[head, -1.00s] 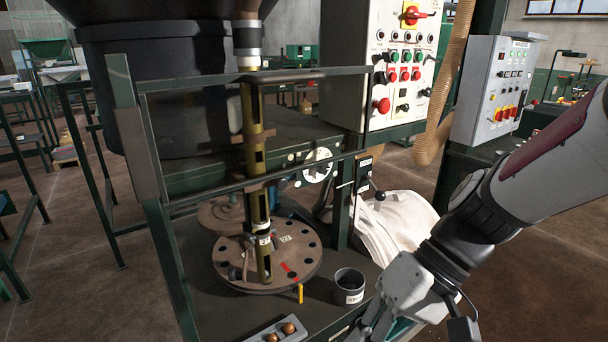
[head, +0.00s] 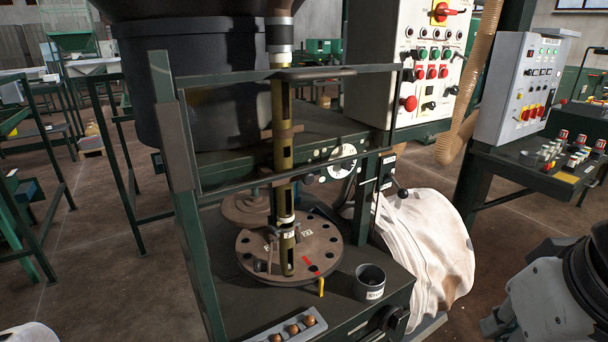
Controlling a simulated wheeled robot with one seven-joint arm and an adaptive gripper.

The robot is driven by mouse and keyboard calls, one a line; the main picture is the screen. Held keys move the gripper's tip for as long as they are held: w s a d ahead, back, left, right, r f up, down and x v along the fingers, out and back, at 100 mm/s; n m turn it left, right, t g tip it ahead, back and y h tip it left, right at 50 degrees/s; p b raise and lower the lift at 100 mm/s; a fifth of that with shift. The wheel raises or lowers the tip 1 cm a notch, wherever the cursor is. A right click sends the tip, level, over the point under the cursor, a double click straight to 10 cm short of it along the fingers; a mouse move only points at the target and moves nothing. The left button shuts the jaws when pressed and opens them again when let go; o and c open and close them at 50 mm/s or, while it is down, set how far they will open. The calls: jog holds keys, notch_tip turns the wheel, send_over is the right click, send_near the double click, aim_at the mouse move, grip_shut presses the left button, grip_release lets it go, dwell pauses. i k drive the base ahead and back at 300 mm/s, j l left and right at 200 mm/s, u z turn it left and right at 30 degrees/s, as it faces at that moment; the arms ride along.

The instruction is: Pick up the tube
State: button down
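A slotted brass-coloured tube (head: 283,130) stands upright in the middle of the head view, in front of the dark machine body. Its lower end is over the round brown plate (head: 318,236) with holes, and its top meets a pale collar. I cannot tell whether it is fixed there. My gripper (head: 492,325) is only partly in view at the lower right, well away from the tube. Its fingertips are cut off or too unclear to read, and I see nothing held.
Green frame bars (head: 330,73) cross around the tube. A dark labelled cup (head: 370,283), a yellow-handled piece (head: 321,288) and a tray with brown balls (head: 310,333) are near the plate. A white sack (head: 440,250) and control boxes (head: 522,85) stand to the right.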

aim_at(286, 231)
jog(key=j+u, duration=0.15)
jog(key=j, duration=1.1)
jog(key=z, duration=0.6)
